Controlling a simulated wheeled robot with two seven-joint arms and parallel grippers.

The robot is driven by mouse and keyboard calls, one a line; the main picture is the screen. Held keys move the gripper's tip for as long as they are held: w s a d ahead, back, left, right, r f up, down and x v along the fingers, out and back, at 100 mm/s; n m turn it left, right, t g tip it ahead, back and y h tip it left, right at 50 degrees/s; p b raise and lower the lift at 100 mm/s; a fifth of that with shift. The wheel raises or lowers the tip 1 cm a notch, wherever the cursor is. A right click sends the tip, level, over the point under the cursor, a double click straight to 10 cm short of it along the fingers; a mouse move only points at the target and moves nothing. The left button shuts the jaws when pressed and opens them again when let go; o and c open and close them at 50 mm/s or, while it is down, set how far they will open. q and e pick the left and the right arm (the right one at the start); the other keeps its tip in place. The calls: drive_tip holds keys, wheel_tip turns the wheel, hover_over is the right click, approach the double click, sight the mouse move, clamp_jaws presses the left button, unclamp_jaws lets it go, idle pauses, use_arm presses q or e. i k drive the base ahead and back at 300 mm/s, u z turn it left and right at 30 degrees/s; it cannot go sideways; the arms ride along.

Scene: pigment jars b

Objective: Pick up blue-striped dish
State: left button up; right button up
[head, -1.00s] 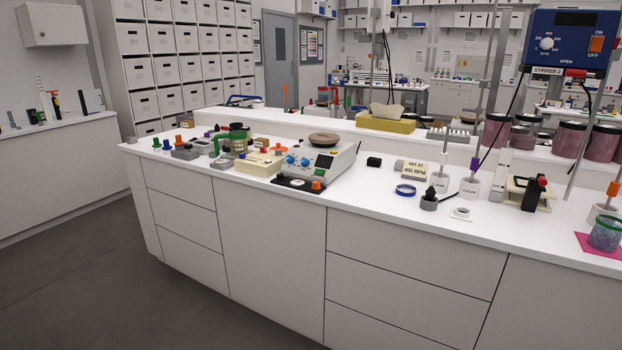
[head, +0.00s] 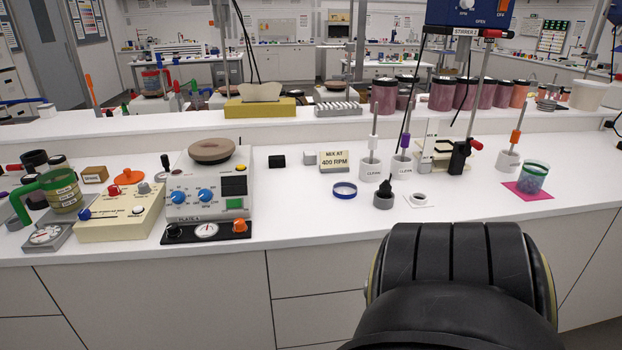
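A small round dish with a blue band (head: 344,190) sits on the white bench top (head: 300,215) near the middle of the head view. It looks upright, and nothing covers it. I take it for the blue-striped dish. Neither of my grippers shows. A large black rounded part of my own body fills the lower right, in front of the bench edge.
A hotplate (head: 208,190) stands left of the dish. A "MIX AT 400 RPM" sign (head: 334,160) is behind it. Bench front around the dish is clear.

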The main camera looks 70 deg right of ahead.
sight(341, 189)
drive_tip(key=z, duration=0.9)
drive_tip(key=i, duration=1.2)
drive_tip(key=z, duration=1.2)
